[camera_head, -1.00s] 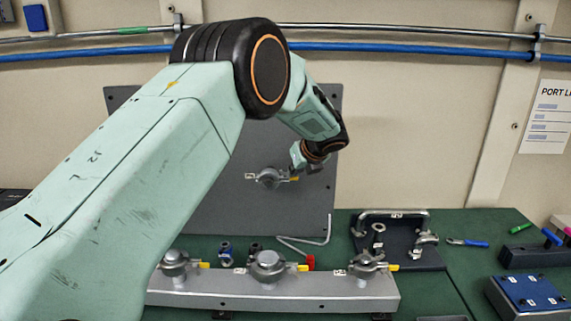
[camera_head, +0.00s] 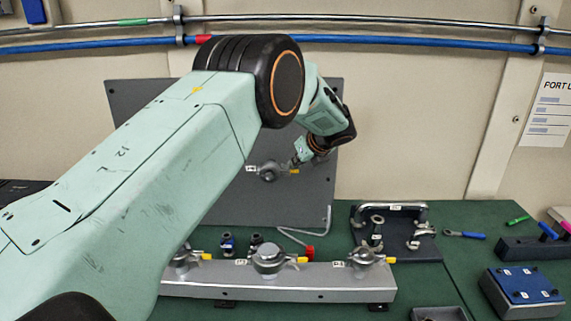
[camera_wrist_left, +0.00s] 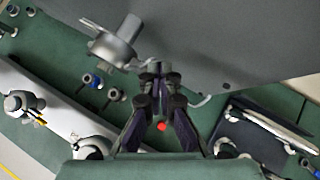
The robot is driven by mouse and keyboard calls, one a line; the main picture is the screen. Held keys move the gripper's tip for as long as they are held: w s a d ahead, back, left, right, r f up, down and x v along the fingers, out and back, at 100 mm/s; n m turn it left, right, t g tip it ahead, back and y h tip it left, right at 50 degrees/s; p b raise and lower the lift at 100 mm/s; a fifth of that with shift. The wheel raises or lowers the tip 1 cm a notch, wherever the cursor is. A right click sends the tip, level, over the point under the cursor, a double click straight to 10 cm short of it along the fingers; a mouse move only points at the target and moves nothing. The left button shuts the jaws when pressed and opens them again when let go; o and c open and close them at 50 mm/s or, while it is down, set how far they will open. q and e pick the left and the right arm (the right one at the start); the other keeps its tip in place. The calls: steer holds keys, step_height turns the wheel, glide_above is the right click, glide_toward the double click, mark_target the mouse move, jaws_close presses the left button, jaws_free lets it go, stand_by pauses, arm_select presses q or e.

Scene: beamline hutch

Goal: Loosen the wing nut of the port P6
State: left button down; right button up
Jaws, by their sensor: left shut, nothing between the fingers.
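A grey upright panel (camera_head: 230,215) carries one metal clamped port (camera_head: 268,171) with a yellow piece (camera_head: 294,171) on its right and a small label too small to read. I cannot tell which port is P6. My left gripper (camera_head: 302,160) is close to the panel, just above and right of this port, partly hidden by its own wrist. In the left wrist view the gripper (camera_wrist_left: 160,75) is shut and empty, with its fingertips to the right of the panel port (camera_wrist_left: 115,45) and apart from it. My right gripper is not in view.
A silver rail (camera_head: 225,282) with several clamped ports stands on the green bench. A dark tray of metal parts (camera_head: 395,245), a blue-topped block (camera_head: 522,287) and a blue-handled tool (camera_head: 465,234) are at right.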

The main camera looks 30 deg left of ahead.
arm_select(q)
steer(key=shift+w+n+g+y, duration=0.15)
steer(key=shift+n+g+y, duration=0.15)
steer(key=shift+n+g, duration=0.7)
steer(key=shift+n, duration=0.3)
